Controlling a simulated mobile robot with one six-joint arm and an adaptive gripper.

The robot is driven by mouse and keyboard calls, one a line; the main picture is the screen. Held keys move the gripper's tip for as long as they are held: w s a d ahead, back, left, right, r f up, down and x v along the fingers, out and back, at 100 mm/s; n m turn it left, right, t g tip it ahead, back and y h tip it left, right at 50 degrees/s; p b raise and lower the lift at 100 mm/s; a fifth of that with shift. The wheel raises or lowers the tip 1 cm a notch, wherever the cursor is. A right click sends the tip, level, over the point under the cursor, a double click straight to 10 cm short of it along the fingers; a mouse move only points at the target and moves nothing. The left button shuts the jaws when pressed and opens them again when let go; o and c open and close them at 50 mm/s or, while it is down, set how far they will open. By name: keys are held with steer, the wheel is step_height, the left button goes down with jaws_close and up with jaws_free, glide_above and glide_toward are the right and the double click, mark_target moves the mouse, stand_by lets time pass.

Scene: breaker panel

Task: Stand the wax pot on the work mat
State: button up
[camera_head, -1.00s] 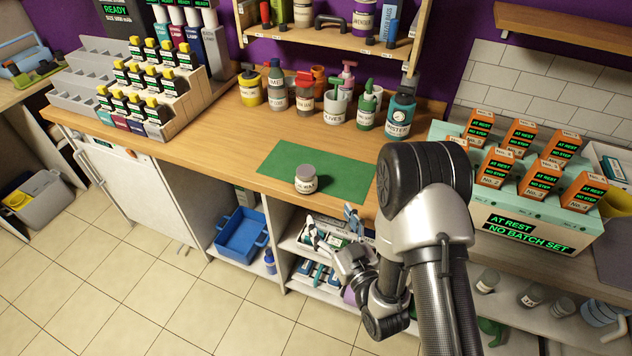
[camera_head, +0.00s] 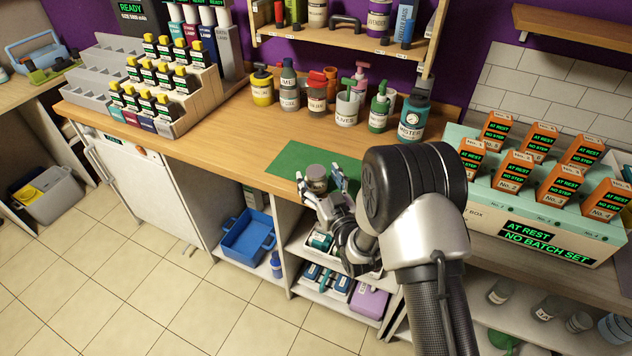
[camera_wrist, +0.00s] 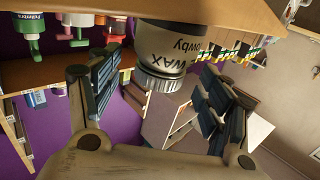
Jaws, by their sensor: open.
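The wax pot (camera_head: 317,178) is a small pale jar with a grey lid. It stands upright on the green work mat (camera_head: 290,158), near the mat's front edge. In the wrist view, which is upside down, the pot (camera_wrist: 166,46) shows its "WAX" label and its lid. My gripper (camera_head: 321,187) is open at the pot, with one finger to each side. In the wrist view, gaps show between the pot and both fingers of my gripper (camera_wrist: 155,92). My gripper partly hides the pot's lower part in the head view.
A mint box with orange cartons (camera_head: 540,240) is at right. A rack of dark bottles (camera_head: 155,90) is at left. The worktop (camera_head: 225,135) left of the mat is clear.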

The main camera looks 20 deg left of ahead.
steer(key=shift+x, duration=1.25)
steer(key=shift+c, duration=0.4)
steer(key=c, duration=1.4)
